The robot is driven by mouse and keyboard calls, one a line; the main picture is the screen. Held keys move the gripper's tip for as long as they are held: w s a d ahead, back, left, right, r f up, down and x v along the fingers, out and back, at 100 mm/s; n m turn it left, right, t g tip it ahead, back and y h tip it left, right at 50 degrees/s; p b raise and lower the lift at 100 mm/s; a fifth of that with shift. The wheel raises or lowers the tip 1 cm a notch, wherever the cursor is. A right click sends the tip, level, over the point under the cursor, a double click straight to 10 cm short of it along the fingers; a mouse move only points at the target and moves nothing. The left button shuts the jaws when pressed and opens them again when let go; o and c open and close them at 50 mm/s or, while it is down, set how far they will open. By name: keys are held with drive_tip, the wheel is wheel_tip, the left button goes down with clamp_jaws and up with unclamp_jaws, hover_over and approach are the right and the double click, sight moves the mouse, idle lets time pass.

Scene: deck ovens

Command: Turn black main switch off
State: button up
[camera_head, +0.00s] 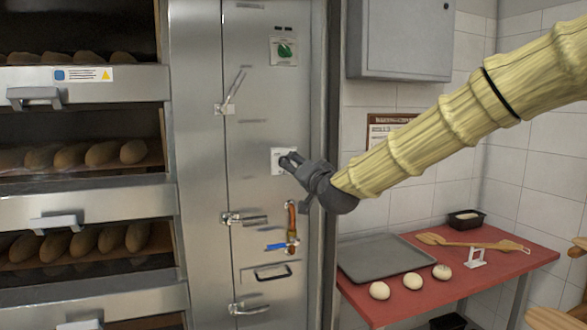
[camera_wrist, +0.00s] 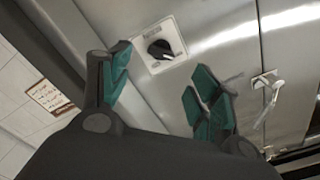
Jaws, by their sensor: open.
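The black main switch (camera_wrist: 160,49) is a rotary knob on a white square plate (camera_wrist: 178,57), set in the steel oven cabinet. In the wrist view it lies between and beyond my fingertips. My gripper (camera_wrist: 161,87) is open and empty, with green-padded fingers to either side of the knob. In the head view the white plate (camera_head: 277,158) shows beside my gripper (camera_head: 287,163), which hides the knob. I cannot tell whether the fingers touch the plate. The knob looks slanted in the wrist view.
Below my gripper are an orange-handled valve (camera_head: 291,225), a blue lever (camera_head: 275,247) and a black handle (camera_head: 272,273). Left are oven decks with loaves (camera_head: 103,153). Right is a red table (camera_head: 455,270) with a grey tray (camera_head: 385,257) and dough balls. A grey wall box (camera_head: 402,38) hangs above.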

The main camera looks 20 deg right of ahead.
drive_tip(key=shift+s+d, duration=0.1)
drive_tip(key=shift+s, duration=1.4)
wheel_tip(320, 180, down, 22)
drive_tip(key=s+a+n+g, duration=0.1)
drive_tip(key=a+n+g, duration=0.1)
drive_tip(key=a+g, duration=0.15)
drive_tip(key=s+a+f+n+g, duration=0.1)
drive_tip(key=s+f+g, duration=0.3)
drive_tip(key=f, duration=0.9)
drive_tip(key=s+f+n+g, duration=0.1)
drive_tip(key=s+f, duration=0.6)
drive_tip(key=f, duration=0.6)
drive_tip(key=s+f+n+g, duration=0.1)
drive_tip(key=s+f+g, duration=0.2)
drive_tip(key=s+f, duration=0.5)
drive_tip(key=s+f+n+g, duration=0.1)
drive_tip(key=s+f+g, duration=0.2)
drive_tip(key=s+f, duration=0.6)
drive_tip(key=s+f+n+g, duration=0.2)
drive_tip(key=s+f, duration=0.7)
drive_tip(key=s, duration=1.3)
drive_tip(key=shift+s+a+g+h, duration=0.2)
drive_tip(key=shift+s+g+h, duration=0.15)
drive_tip(key=shift+g, duration=0.4)
drive_tip(key=shift+f, duration=0.1)
